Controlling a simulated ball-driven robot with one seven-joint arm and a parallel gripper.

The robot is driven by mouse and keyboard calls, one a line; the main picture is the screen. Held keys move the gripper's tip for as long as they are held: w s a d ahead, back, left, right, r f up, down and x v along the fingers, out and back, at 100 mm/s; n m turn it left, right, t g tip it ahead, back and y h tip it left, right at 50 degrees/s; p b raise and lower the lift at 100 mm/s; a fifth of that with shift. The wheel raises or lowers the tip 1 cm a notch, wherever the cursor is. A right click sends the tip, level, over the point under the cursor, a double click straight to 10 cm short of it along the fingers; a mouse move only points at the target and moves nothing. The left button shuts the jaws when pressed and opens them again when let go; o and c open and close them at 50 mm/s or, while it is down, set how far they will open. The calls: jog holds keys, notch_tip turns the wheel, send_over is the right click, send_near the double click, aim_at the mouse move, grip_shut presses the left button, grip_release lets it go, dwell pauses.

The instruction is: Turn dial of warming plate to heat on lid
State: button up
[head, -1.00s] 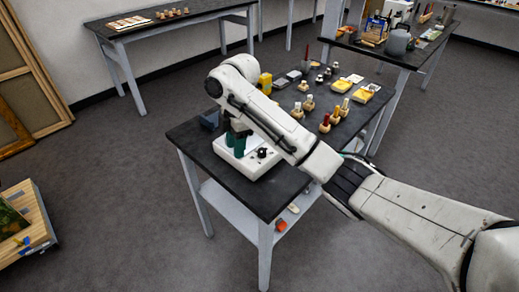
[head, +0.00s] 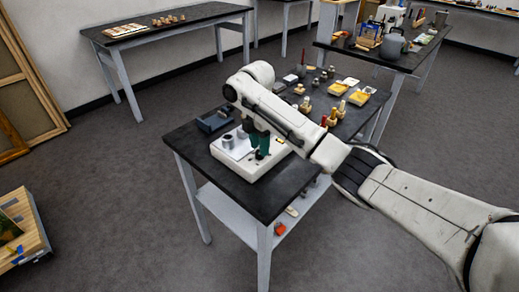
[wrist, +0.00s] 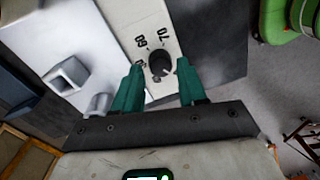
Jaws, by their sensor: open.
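The warming plate (head: 238,165) is a white box with a pale metal top, near the front left corner of the dark table. Its dial (wrist: 160,63) is a small black knob on the white panel, with 60 and 70 printed around it in the wrist view. My gripper (wrist: 160,68) has green fingers, open and spread to the left and right of the dial. I cannot tell whether either finger touches it. In the head view my gripper (head: 259,147) points down over the dial's end of the plate and partly hides the dial.
A small grey metal piece (wrist: 68,75) and a second one (wrist: 97,105) stand on the plate's metal top. A dark blue-grey tray (head: 213,121) lies behind the plate. Several bottles and yellow trays (head: 358,98) stand farther right. Bare tabletop (head: 257,197) lies in front.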

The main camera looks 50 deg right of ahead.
jog(key=shift+f, duration=0.95)
grip_shut()
